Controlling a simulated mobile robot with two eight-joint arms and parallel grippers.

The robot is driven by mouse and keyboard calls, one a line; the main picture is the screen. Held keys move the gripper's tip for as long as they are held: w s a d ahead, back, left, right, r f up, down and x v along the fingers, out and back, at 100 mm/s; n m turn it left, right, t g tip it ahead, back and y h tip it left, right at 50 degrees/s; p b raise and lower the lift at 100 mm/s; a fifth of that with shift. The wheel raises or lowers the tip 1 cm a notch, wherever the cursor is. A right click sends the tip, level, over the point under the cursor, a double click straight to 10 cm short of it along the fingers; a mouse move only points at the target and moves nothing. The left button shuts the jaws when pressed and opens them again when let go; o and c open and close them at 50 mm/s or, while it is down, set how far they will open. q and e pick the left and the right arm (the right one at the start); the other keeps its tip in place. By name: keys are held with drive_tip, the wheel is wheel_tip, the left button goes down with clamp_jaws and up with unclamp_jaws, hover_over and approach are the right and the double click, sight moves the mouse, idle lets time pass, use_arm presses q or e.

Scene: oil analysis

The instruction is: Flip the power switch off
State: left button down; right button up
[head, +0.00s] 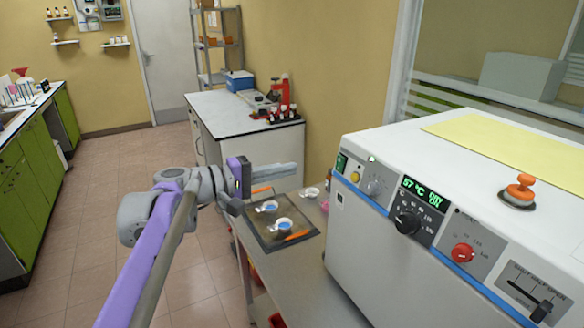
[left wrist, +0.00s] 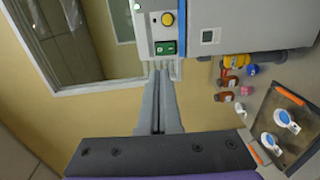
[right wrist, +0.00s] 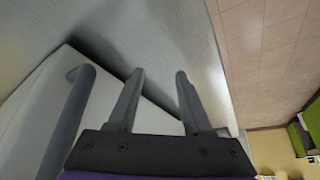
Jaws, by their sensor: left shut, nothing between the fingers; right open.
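The power switch is a small green rocker (head: 341,162) at the left end of the white machine's (head: 350,230) front panel. In the left wrist view the green switch (left wrist: 166,48) lies just beyond my fingertips, beside a yellow round button (left wrist: 167,19). My left gripper (head: 297,169) is shut and empty, pointing right toward the panel. In the head view a gap separates its tips from the switch. The switch's position, on or off, is too small to tell. My right gripper (right wrist: 158,80) shows only in the right wrist view, open and empty, near a pale surface.
A tray (head: 262,243) with small blue-filled dishes lies on a low bench below my left gripper. Small bottles (left wrist: 228,83) stand near the machine. The panel also has a black knob (head: 407,222) and a red knob (head: 462,253). The floor at left is clear.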

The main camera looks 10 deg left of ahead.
sight(340, 160)
use_arm(q)
drive_tip(key=p+x, duration=0.1)
drive_tip(key=x, duration=1)
drive_tip(key=shift+w+d, duration=0.25)
drive_tip(key=shift+d, duration=0.05)
